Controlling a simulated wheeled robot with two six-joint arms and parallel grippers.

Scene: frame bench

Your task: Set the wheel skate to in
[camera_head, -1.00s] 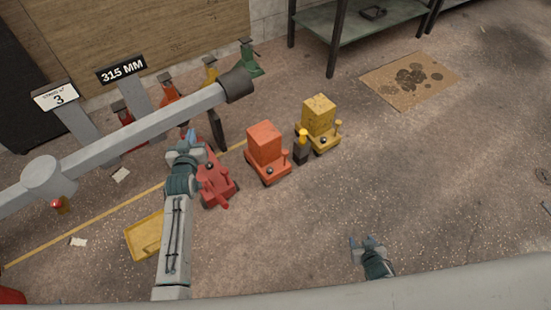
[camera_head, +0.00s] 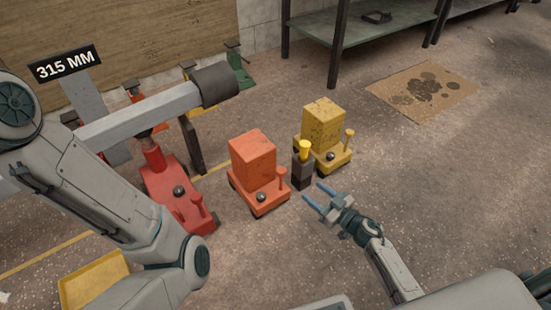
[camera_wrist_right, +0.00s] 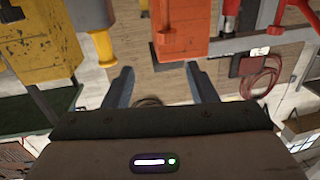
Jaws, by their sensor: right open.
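Low wheeled units stand on the floor in the head view, and I cannot tell which is the wheel skate. One is an orange unit (camera_head: 253,160) with a block on top, a dark knob and a short post. A yellow unit (camera_head: 322,125) of similar shape stands behind it to the right. A red unit (camera_head: 175,190) with a dark knob lies to the left. My right gripper (camera_head: 316,194) is open and empty, apart from and right of the orange unit. In the right wrist view, the orange unit (camera_wrist_right: 182,28) shows beyond its open fingers. My left gripper is out of view.
A dark post with a yellow cap (camera_head: 303,168) stands between the orange and yellow units. A grey beam (camera_head: 135,120) with a dark end crosses at left. A yellow tray (camera_head: 92,280) lies lower left. Floor at right is clear up to a stained cardboard sheet (camera_head: 422,90).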

